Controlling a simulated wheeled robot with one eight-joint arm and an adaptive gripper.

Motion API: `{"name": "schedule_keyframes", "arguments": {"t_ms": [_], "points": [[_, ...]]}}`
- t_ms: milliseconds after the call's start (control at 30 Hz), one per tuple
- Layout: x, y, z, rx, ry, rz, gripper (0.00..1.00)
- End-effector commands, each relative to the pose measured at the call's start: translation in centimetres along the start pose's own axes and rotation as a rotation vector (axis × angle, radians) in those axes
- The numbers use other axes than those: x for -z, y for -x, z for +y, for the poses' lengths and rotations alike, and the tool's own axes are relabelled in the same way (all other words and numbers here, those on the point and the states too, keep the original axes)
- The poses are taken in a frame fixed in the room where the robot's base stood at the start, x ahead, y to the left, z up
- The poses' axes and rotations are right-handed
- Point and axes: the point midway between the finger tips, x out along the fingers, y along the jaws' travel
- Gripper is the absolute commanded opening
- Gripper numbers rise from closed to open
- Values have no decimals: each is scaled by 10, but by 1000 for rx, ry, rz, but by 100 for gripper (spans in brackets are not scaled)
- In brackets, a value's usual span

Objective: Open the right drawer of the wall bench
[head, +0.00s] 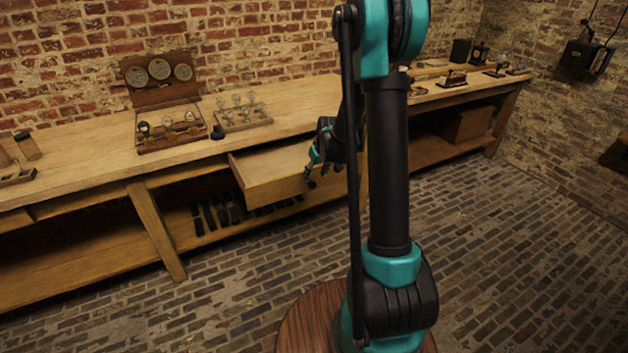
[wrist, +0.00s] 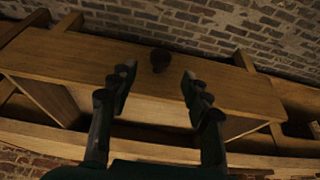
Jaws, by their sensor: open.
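The wall bench (head: 75,171) is a long wooden bench along the brick wall. One drawer (head: 272,190) under its top stands pulled out, its plain wooden front facing the room. My gripper (head: 313,172) is at the right part of that drawer, partly behind my own arm. In the wrist view the drawer front (wrist: 225,92) spans the picture, with a round dark knob (wrist: 160,60) on it. My gripper (wrist: 156,82) is open, its two fingers apart on either side of the knob in the picture. I cannot tell whether they touch it.
An open wooden case (head: 165,138) and a tray of small glass jars (head: 243,118) stand on the bench above the drawer. Dark tools (head: 222,214) sit on the lower shelf. The brick floor (head: 225,290) in front is clear.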

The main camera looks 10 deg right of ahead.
Motion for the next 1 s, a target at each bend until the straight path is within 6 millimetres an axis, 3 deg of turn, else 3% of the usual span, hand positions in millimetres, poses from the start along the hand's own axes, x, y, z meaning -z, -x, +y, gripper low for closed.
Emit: {"name": "schedule_keyframes", "arguments": {"t_ms": [200, 400, 867, 1000], "points": [[0, 34, 0, 0, 0, 0, 49], [0, 53, 0, 0, 1, 0, 49], [0, 59, 0, 0, 1, 0, 49], [-9, 67, -3, -4, -10, -1, 49]]}}
